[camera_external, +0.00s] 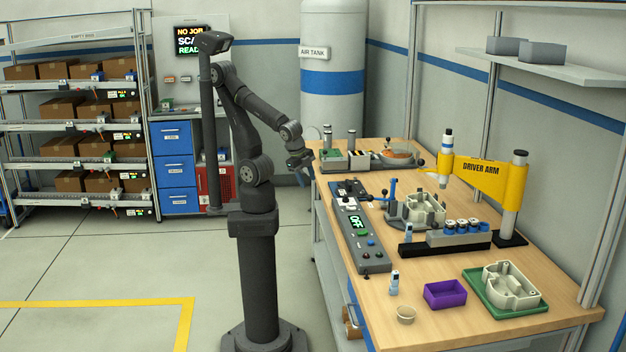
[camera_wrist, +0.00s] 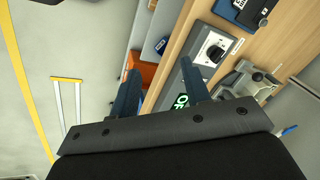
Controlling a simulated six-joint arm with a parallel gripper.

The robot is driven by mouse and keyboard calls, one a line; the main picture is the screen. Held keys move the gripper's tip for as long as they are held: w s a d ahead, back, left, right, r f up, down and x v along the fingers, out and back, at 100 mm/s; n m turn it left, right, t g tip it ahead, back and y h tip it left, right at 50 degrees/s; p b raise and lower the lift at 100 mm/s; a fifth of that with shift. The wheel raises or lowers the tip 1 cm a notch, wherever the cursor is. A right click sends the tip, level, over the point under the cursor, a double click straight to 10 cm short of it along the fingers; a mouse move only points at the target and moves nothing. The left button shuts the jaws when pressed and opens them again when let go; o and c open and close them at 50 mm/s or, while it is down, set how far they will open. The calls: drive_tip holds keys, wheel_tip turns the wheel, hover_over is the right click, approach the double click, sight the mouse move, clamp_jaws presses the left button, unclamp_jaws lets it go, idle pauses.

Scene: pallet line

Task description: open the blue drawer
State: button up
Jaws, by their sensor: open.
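A cabinet with a stack of three blue drawers (camera_external: 175,170) stands at the back left in the external view, left of my arm. All three fronts look flush, and their labels are too small to read. A narrow blue part (camera_external: 358,318) also shows under the bench's near left edge, and I cannot tell what it is. My gripper (camera_external: 303,165) is near the bench's far left corner, apart from the cabinet. In the wrist view its two blue fingers (camera_wrist: 160,88) are spread with nothing held between them.
The wooden bench (camera_external: 450,285) carries a grey control panel (camera_external: 352,232), a yellow driver arm (camera_external: 480,178), a purple bin (camera_external: 445,294) and a green tray (camera_external: 518,312). An air tank (camera_external: 333,110) stands behind. The shelf rack (camera_external: 75,140) is at left. Floor left of my base is clear.

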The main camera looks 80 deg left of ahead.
drive_tip(key=r, duration=0.4)
drive_tip(key=shift+w+d+r, duration=0.1)
drive_tip(key=shift+d+r, duration=0.3)
drive_tip(key=c, duration=0.4)
drive_tip(key=s+d+n+t+h, duration=0.1)
drive_tip(key=d+n+t+h, duration=0.4)
drive_tip(key=d, duration=1.3)
drive_tip(key=s+d+n+h, duration=0.1)
drive_tip(key=d+n+h, duration=0.7)
drive_tip(key=d, duration=1.1)
drive_tip(key=n+t+h, duration=0.2)
drive_tip(key=n+t, duration=0.3)
approach(350, 315)
drive_tip(key=x, duration=1)
drive_tip(key=shift+w+a+f, duration=0.1)
drive_tip(key=shift+f, duration=0.2)
drive_tip(key=shift+c, duration=0.5)
